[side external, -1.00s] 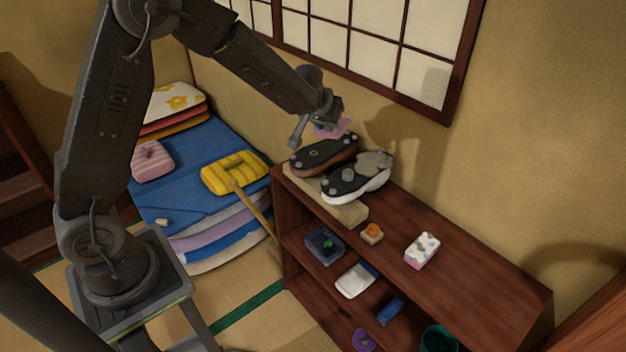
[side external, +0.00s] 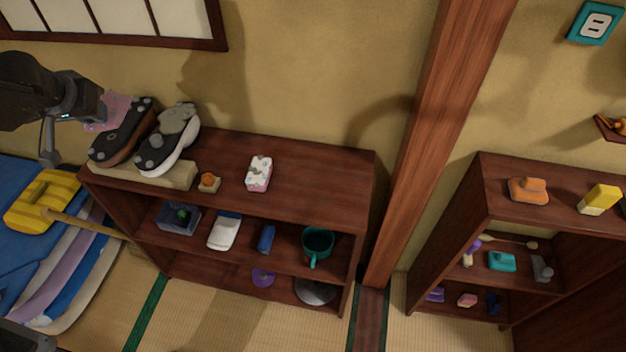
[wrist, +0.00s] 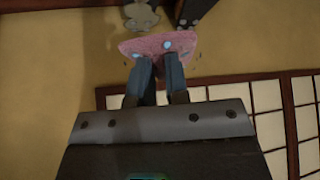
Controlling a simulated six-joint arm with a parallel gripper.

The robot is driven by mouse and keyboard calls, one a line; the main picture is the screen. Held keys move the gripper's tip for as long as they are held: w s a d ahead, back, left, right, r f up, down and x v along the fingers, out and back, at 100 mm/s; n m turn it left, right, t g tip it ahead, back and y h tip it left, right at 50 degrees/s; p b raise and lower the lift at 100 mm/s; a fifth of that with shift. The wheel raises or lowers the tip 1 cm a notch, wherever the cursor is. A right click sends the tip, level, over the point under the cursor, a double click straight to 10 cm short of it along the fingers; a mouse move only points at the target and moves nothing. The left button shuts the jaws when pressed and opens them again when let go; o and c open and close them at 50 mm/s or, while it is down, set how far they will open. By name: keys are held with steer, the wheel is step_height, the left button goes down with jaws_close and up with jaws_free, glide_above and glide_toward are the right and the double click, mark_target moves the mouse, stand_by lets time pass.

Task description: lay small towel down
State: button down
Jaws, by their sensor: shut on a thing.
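A small pink towel (side external: 110,111) with light spots hangs at the end of my gripper (side external: 92,112), at the upper left of the side view. In the wrist view the pink towel (wrist: 150,42) with pale blue spots is pinched between the close-set fingertips of my gripper (wrist: 158,62). In the side view it overlaps the back of the dark shoe; I cannot tell whether it touches it. Part of the towel is hidden by the fingers.
A brown-soled dark shoe (side external: 118,138) and a black-and-white shoe (side external: 172,140) rest on a pale board (side external: 150,175) on the shelf unit (side external: 325,180). An orange-topped block (side external: 209,183) and patterned box (side external: 259,174) stand nearby. The shelf top's right end is clear.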

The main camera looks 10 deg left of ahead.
stand_by(0.4)
steer(key=w+d+f+m+h, duration=0.1)
steer(key=w+d, duration=0.5)
steer(key=d, duration=0.3)
steer(key=w+d+f+m, duration=0.1)
steer(key=w+d, duration=0.4)
steer(key=d, duration=0.5)
steer(key=d+f+m+h, duration=0.1)
steer(key=d+f, duration=0.3)
steer(key=d, duration=0.7)
steer(key=d+f+m+h, duration=0.15)
steer(key=d+f, duration=0.25)
steer(key=d, duration=0.6)
steer(key=shift+y, duration=0.45)
steer(key=f, duration=1.4)
steer(key=shift+s+f, duration=0.2)
steer(key=shift+s, duration=0.15)
steer(key=shift+f, duration=0.25)
steer(key=c, duration=1.1)
jaws_free()
steer(key=shift+o, duration=0.2)
